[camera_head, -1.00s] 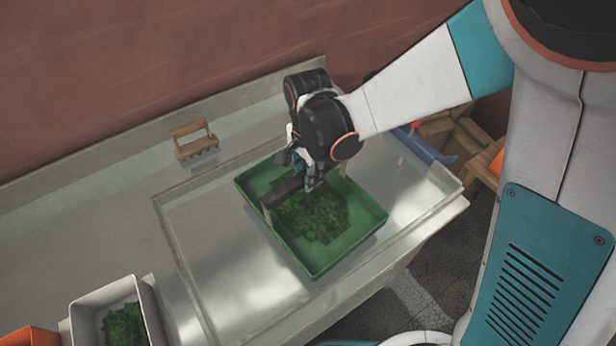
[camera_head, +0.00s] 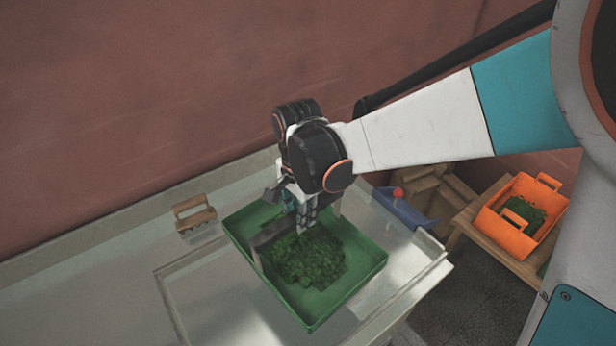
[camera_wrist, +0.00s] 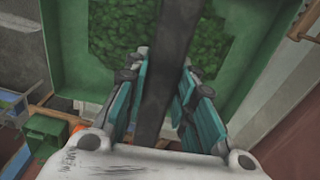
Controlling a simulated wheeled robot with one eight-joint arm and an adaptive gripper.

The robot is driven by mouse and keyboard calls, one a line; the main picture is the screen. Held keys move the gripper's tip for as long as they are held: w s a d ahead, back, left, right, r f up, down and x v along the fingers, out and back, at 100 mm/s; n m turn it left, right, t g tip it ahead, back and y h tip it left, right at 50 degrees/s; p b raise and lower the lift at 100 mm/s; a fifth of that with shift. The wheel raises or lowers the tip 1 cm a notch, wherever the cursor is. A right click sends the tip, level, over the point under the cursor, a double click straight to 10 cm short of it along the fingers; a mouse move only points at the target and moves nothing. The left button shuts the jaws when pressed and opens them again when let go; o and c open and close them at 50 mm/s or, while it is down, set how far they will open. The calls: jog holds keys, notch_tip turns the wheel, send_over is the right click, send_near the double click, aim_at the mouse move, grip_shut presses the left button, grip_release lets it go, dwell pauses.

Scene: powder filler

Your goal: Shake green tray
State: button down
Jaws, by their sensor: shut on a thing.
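The green tray (camera_head: 362,277) holds a heap of green leafy pieces (camera_head: 305,257) and has a dark bar handle (camera_head: 264,238) across it. My gripper (camera_head: 303,220) is over the tray's back part, shut on the handle. In the wrist view, the handle (camera_wrist: 172,40) runs between the two teal-padded fingers (camera_wrist: 164,70), with the tray (camera_wrist: 70,65) and leafy heap (camera_wrist: 118,35) beyond. The tray appears raised above the glassy counter panel. My gripper and wrist hide part of its back edge.
A wooden-handled tool (camera_head: 195,213) lies on the counter (camera_head: 100,270) to the left. A blue holder (camera_head: 405,208) is to the right. An orange crate (camera_head: 500,215) with green contents stands on a wooden table farther right. The brown wall is close behind.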

jog(key=shift+s+r+p, duration=0.2)
jog(key=shift+r+p, duration=1.6)
jog(key=shift+r, duration=1.45)
jog(key=shift+a+f, duration=0.1)
